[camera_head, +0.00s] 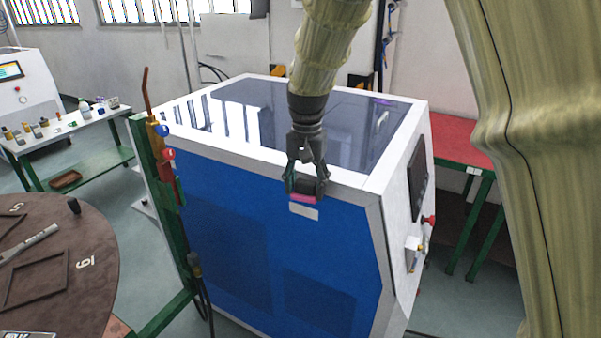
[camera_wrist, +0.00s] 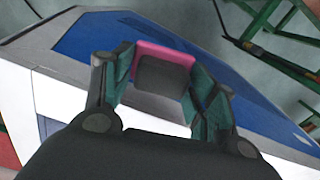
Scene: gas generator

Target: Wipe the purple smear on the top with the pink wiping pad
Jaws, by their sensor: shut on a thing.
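My gripper (camera_head: 305,182) is shut on the wiping pad, which has a dark block body and a pink underside (camera_head: 303,198). In the head view it hangs by the near top edge of the blue and white machine, above a small white label. In the wrist view my gripper (camera_wrist: 157,85) holds the pad's dark block between its teal fingers, with the pink edge (camera_wrist: 165,53) at the far side. The purple smear (camera_head: 384,101) is a small streak on the far right of the machine's dark glossy top (camera_head: 345,128). I cannot tell whether the pad touches the machine.
The machine (camera_head: 270,235) has a white rim around its top. A green post with a torch (camera_head: 158,150) rises at its left corner. A red table (camera_head: 455,145) stands behind right. A round brown table (camera_head: 50,260) is front left.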

